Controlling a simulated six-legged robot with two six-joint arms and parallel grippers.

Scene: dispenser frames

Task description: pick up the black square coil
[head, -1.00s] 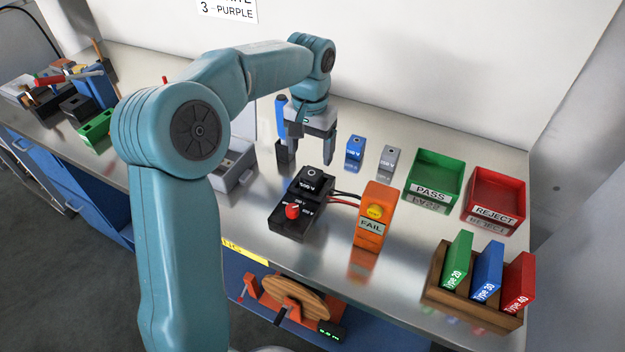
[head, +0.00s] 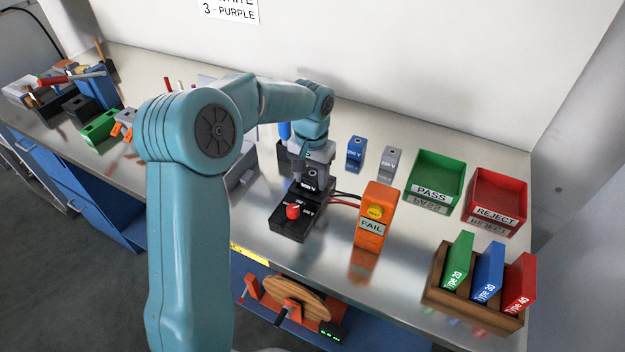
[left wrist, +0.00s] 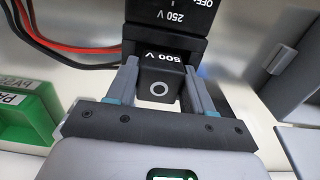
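The black square coil (head: 312,174) has a ring mark on its top and a "500 V" label on its side. It sits upright at the far end of the black tester with the red knob (head: 293,211). My left gripper (head: 315,179) is down over it, one finger on each side. In the left wrist view the coil (left wrist: 160,88) fills the gap between the fingertips (left wrist: 161,93), which look closed against its sides. I see no lift off the tester (left wrist: 180,22). My right gripper is not in view.
The orange FAIL box (head: 376,215) stands right of the tester, joined by wires. Behind are a blue block (head: 356,150) and a grey block (head: 390,162). Green PASS (head: 437,175) and red REJECT (head: 496,197) bins stand right. A grey bin (head: 240,170) is left.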

